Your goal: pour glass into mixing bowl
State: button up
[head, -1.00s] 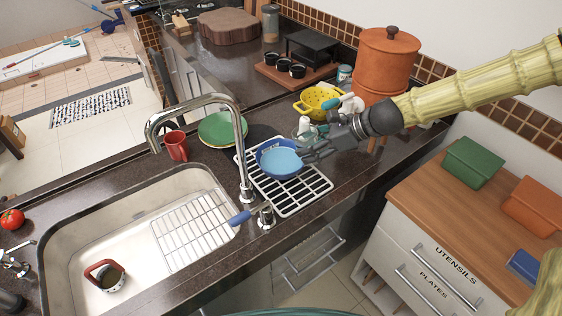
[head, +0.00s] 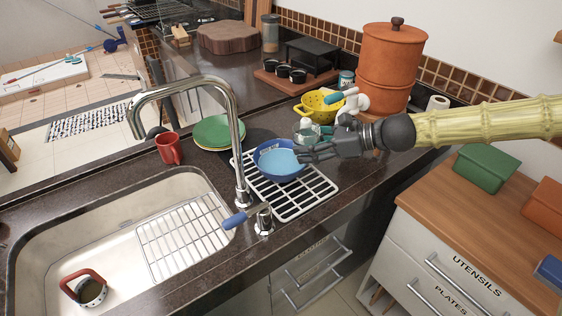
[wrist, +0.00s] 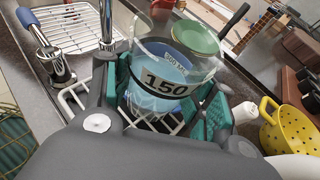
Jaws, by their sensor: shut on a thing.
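The mixing bowl (head: 259,163) is blue and stands on the white drying rack in the head view, with light blue showing inside it. My gripper (head: 300,154) is at the bowl's right side. In the wrist view my gripper (wrist: 165,92) has its teal pads closed on both sides of a clear glass (wrist: 163,84) with a black-and-white band reading 150. Light blue shows through the glass; I cannot tell how much is its contents and how much the bowl behind. The glass's outline and tilt are not clear in the head view.
The faucet (head: 240,150) rises left of the bowl. Green plates (head: 217,131) and a red mug (head: 168,148) stand behind it. A clear bottle (head: 307,131) and a yellow colander (head: 318,105) are close behind my gripper. The sink (head: 60,230) is at front left.

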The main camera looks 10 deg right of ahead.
aim_at(309, 131)
jog(key=shift+a+r, duration=0.1)
jog(key=shift+r, duration=0.1)
notch_tip(309, 131, up, 4)
jog(key=p, duration=0.4)
jog(key=shift+f, duration=0.1)
dwell(0.5)
